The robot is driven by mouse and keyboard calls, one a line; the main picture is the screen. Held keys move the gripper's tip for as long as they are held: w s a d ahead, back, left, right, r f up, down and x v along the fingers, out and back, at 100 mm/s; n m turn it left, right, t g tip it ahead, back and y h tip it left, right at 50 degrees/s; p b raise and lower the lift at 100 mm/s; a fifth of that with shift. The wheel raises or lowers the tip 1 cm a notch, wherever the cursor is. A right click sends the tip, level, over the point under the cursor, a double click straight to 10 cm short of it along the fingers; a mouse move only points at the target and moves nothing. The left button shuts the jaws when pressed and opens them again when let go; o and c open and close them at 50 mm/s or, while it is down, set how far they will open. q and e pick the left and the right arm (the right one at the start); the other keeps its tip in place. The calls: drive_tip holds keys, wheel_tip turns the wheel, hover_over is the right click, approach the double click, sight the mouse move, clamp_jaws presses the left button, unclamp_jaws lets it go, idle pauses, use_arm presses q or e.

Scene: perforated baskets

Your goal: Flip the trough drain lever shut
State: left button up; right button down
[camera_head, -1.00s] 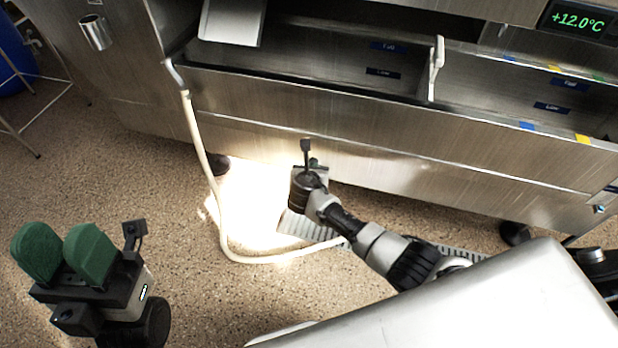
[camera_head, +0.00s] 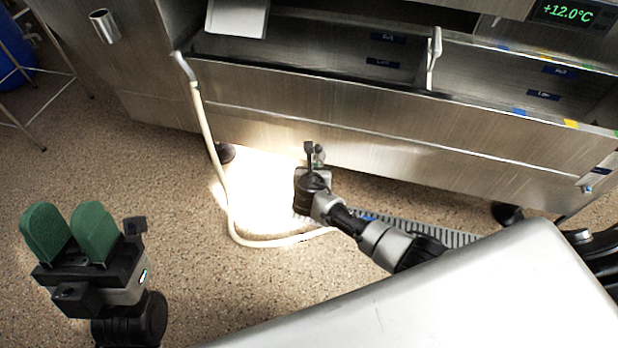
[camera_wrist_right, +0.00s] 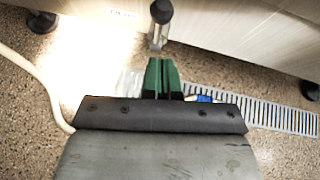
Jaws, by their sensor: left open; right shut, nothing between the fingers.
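A metal stem with a dark rounded knob (camera_wrist_right: 161,12), which looks like the drain lever, hangs at the trough's lower front in the right wrist view. My right gripper (camera_wrist_right: 162,62) has its green fingers pressed together, pointing at the stem just below the knob. I cannot tell whether they touch it. In the head view my right gripper (camera_head: 319,158) is low before the trough front (camera_head: 330,112), and the lever there is too small to make out. My left gripper (camera_head: 70,232) is open and empty over the floor at the left, its two green pads apart.
A pale hose (camera_head: 208,150) runs from the trough's left end down to the floor. A slotted floor drain (camera_head: 430,232) lies under my right arm, with a small blue thing (camera_wrist_right: 205,98) by it.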

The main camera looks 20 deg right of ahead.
use_arm(q)
drive_tip(key=w+f+g+y+p, duration=0.4)
drive_tip(key=w+f+g, duration=0.4)
drive_tip(key=g, duration=0.4)
drive_tip(key=shift+w+d+f, duration=0.3)
drive_tip(key=shift+f, duration=0.35)
use_arm(e)
drive_tip(key=v, duration=0.8)
drive_tip(key=shift+d+r, duration=0.15)
drive_tip(key=shift+r, duration=0.15)
